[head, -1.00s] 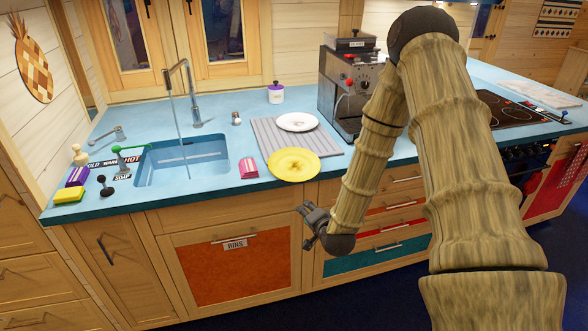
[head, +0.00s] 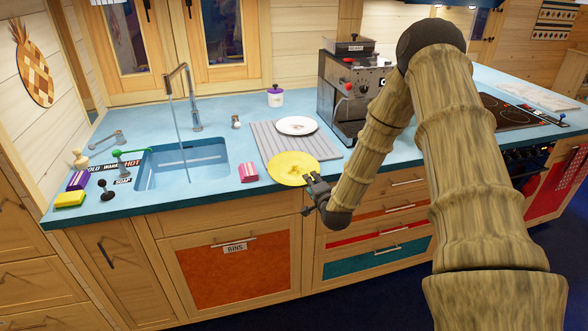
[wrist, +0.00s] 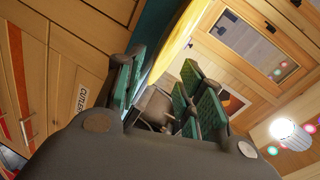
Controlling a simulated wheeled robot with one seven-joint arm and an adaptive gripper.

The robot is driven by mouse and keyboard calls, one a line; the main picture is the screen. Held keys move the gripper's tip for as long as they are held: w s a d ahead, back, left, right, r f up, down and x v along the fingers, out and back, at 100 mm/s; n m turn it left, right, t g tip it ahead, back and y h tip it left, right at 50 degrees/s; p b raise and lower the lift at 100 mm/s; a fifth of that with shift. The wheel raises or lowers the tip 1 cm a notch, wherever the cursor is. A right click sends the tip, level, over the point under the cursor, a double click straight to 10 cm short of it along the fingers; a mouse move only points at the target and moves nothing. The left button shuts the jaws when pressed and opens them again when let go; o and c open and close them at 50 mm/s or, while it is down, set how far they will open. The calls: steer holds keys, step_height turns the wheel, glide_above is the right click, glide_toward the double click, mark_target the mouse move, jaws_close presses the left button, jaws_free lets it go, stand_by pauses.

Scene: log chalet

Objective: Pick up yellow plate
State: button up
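The yellow plate (head: 290,168) lies at the front edge of the blue counter, partly over the grey ribbed drainboard. My gripper (head: 312,181) is at the plate's right front rim in the head view. In the wrist view the green-padded fingers of my gripper (wrist: 163,88) stand apart. The yellow rim of the plate (wrist: 178,42) shows between and beyond them. I cannot tell whether either finger touches the plate. The gripper hides a small part of the rim in the head view.
A white plate (head: 297,125) lies behind on the drainboard (head: 266,134). A pink striped packet (head: 248,172) sits left of the yellow plate, beside the sink (head: 185,165). A coffee machine (head: 345,92) stands behind my arm. Drawers and cabinet fronts lie below the counter edge.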

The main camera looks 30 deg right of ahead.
steer(key=p+x, duration=0.1)
steer(key=x, duration=0.2)
steer(key=shift+w+d+f+p, duration=0.15)
steer(key=shift+d+f+p, duration=0.05)
steer(key=shift+d+p, duration=0.2)
steer(key=shift+w+d+f, duration=0.1)
steer(key=shift+w+f, duration=0.1)
steer(key=shift+w, duration=0.3)
jaws_close()
